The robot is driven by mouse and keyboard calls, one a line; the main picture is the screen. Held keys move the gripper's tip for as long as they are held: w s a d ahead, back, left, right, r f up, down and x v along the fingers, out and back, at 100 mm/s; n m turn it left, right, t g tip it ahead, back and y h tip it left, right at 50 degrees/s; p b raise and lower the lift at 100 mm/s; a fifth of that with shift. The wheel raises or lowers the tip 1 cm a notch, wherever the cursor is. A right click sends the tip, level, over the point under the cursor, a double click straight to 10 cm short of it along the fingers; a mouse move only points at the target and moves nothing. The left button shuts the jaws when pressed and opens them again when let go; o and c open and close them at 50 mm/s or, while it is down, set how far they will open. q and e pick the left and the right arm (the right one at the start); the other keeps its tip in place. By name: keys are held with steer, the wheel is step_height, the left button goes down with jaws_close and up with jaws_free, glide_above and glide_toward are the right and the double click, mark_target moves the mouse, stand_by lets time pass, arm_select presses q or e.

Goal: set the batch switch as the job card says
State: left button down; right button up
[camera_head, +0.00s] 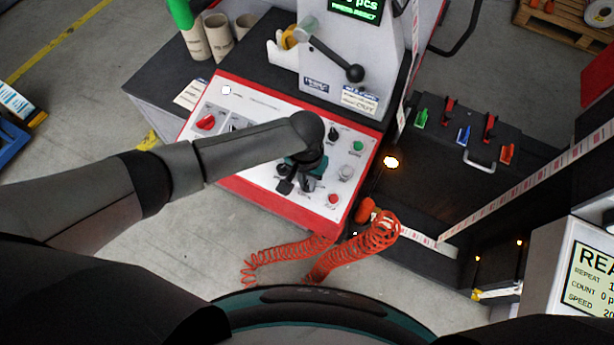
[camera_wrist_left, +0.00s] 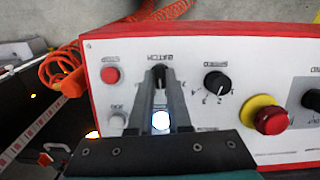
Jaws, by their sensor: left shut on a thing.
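The red-edged control panel (camera_head: 262,99) carries several knobs and buttons. My left gripper (camera_head: 297,186) is over its lower part, its arm crossing the panel. In the left wrist view, upside down, the black batch switch (camera_wrist_left: 159,72) sits between the fingertips of my left gripper (camera_wrist_left: 158,82), which is shut on it. The batch label shows above the switch; its position marks are mostly hidden by the fingers. A white card with a blue heading (camera_head: 360,100) is on the machine's front, and a plain paper (camera_head: 191,94) lies left of the panel; I cannot read either.
Beside the switch are a black speed knob (camera_wrist_left: 217,84), a red stop button (camera_wrist_left: 110,75), a white jog button (camera_wrist_left: 117,121) and a red emergency button (camera_wrist_left: 271,120). A coiled orange hose (camera_head: 370,240) hangs at the panel's front corner.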

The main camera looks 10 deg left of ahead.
arm_select(q)
steer(key=m+p, duration=0.1)
steer(key=m, duration=0.2)
steer(key=m+y+p, duration=0.1)
steer(key=m+p, duration=0.1)
steer(key=m, duration=0.1)
steer(key=shift+s+d+r+t, duration=0.1)
steer(key=shift+s+d+t, duration=0.1)
steer(key=shift+t, duration=0.2)
steer(key=m+p, duration=0.1)
steer(key=m, duration=0.2)
steer(key=shift+m+t+y, duration=0.3)
steer(key=shift+t+y, duration=0.1)
steer(key=shift+m+t+p, duration=0.4)
steer(key=shift+m+p, duration=0.35)
steer(key=shift+m, duration=0.65)
steer(key=c, duration=0.9)
jaws_free()
steer(key=shift+o, duration=0.2)
